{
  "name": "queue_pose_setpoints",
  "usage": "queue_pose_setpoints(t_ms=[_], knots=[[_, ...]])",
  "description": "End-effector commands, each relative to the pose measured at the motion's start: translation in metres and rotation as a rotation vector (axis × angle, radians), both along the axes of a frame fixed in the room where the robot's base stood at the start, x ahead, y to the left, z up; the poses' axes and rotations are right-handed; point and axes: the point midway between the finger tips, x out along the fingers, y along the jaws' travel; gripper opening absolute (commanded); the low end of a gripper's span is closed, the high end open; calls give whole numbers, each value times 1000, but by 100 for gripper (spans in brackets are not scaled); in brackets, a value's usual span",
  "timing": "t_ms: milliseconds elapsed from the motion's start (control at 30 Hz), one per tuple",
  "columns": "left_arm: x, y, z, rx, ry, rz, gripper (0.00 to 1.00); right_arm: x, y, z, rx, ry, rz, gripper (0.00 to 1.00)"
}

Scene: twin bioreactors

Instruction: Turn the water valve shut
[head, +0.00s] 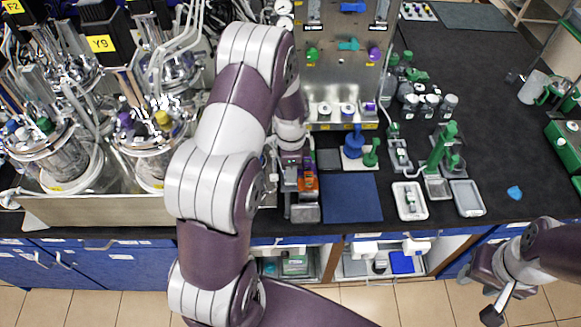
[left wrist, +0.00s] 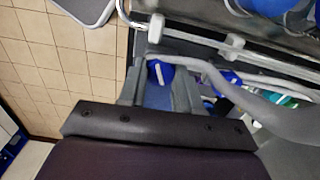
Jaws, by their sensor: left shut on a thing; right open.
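In the left wrist view, a blue handle (left wrist: 161,72) with a pale stripe sits between the two grey fingers of my left gripper (left wrist: 155,88). It looks like the water valve's handle, beside a grey hose (left wrist: 205,75). The fingers are shut on it. How far it is turned cannot be told. In the head view, my left arm comes down beside the bioreactor tray (head: 100,210) and hides the fingertips and the blue handle. My right gripper (head: 478,296) is open and empty at the lower right, in front of the bench.
Twin bioreactors with many tubes stand on the left. A metal panel (head: 342,78) with coloured knobs stands behind my left arm. A blue mat (head: 350,198), green stands and white trays (head: 468,198) lie on the black bench.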

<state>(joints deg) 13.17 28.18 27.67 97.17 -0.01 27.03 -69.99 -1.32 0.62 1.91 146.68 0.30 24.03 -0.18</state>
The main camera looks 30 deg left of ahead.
Motion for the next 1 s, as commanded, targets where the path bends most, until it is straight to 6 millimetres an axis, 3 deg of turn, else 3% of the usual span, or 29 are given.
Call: queue_pose_setpoints(t_ms=[500,1000], knots=[[2,1,2,3,-7,-354,3,0,0,-6,0,0,0,43],[3,1,2,3,-7,-439,3,0,0,-7,0,0,0,43]])
